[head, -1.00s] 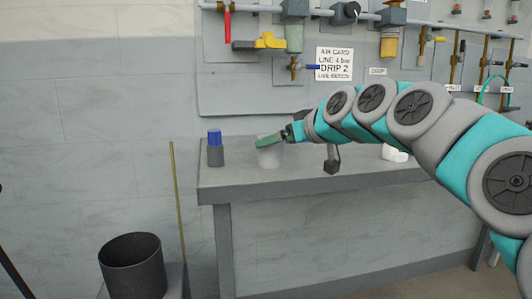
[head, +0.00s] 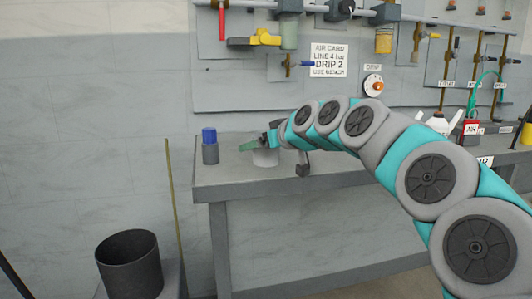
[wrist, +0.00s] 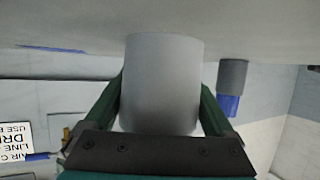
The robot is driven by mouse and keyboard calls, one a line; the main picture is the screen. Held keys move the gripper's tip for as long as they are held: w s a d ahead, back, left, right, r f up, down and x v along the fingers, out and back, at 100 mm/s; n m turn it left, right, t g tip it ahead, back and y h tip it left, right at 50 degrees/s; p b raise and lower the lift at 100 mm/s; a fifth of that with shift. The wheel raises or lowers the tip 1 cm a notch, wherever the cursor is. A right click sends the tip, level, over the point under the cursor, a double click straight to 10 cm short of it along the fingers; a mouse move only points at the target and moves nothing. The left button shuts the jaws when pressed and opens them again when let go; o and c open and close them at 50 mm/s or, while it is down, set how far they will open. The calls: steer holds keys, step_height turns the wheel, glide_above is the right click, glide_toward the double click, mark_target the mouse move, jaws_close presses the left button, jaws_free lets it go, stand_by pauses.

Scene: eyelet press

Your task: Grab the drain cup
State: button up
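The drain cup (head: 266,158) is a pale grey cylinder on the bench top, near its left end. In the wrist view the cup (wrist: 162,85) fills the middle, seen upside down, with its base against the bench. My gripper (head: 248,146) is at the cup in the head view. In the wrist view the green fingers of my gripper (wrist: 162,90) are spread, one on each side of the cup. Their tips are partly hidden at the cup's edges, and I cannot tell whether they touch it.
A blue-capped grey bottle (head: 210,146) stands left of the cup. A dark clamp-like part (head: 303,170) sits at the bench's front edge, to the right. A dark bin (head: 130,265) and a thin pole (head: 174,220) are left of the bench (head: 235,188). Pipework hangs behind.

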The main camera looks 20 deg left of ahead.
steer(key=c, duration=1)
steer(key=shift+o, duration=0.2)
steer(key=shift+r, duration=0.15)
